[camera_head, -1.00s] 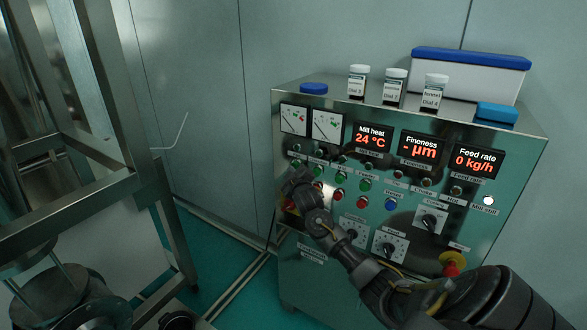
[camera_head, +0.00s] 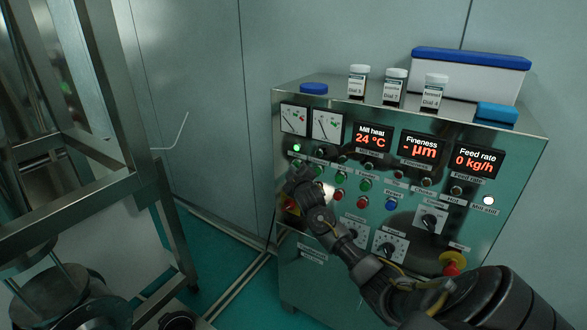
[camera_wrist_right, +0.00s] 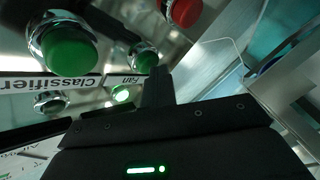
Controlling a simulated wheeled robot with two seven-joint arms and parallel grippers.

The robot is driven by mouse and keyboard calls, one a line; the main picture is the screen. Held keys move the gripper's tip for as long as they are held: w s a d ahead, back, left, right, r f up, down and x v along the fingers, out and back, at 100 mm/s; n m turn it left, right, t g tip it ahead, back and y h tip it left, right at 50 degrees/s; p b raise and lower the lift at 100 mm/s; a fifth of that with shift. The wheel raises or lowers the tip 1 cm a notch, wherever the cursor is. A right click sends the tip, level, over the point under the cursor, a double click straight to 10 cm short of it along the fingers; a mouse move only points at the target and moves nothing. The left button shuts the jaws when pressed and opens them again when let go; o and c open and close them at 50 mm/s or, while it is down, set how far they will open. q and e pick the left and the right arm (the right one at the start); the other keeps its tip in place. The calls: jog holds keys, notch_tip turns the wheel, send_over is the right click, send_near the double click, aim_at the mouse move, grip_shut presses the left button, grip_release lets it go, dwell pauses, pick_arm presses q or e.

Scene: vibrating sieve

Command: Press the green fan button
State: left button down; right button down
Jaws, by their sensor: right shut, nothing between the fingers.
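The green fan button (camera_wrist_right: 145,58) shows in the right wrist view above its "Fan" label. My right gripper (camera_wrist_right: 159,72) is shut and empty, its dark fingertips right at the edge of that button; I cannot tell whether they touch it. In the head view my right gripper (camera_head: 298,178) is at the left end of the button rows and hides the fan button. A green lamp (camera_head: 296,148) above the gripper is lit, and a lit green lamp (camera_wrist_right: 122,94) shows by the "Fan" label in the wrist view. My left gripper is out of view.
The larger green classifier button (camera_wrist_right: 68,50) is beside the fan button, and a red button (camera_wrist_right: 184,12) is close by. The cabinet (camera_head: 520,165) also carries dials and a red emergency knob (camera_head: 452,268). A metal frame (camera_head: 90,200) stands left, with open floor between.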

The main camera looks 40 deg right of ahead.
jog(key=shift+s+a+p, duration=0.3)
jog(key=shift+a+p, duration=0.3)
jog(key=shift+a, duration=0.25)
jog(key=a+p, duration=0.1)
jog(key=a, duration=0.1)
jog(key=s+a+p, duration=0.1)
jog(key=a+p, duration=0.1)
jog(key=shift+s+a, duration=0.2)
jog(key=shift+a, duration=0.2)
jog(key=shift+f, duration=0.15)
dwell(0.5)
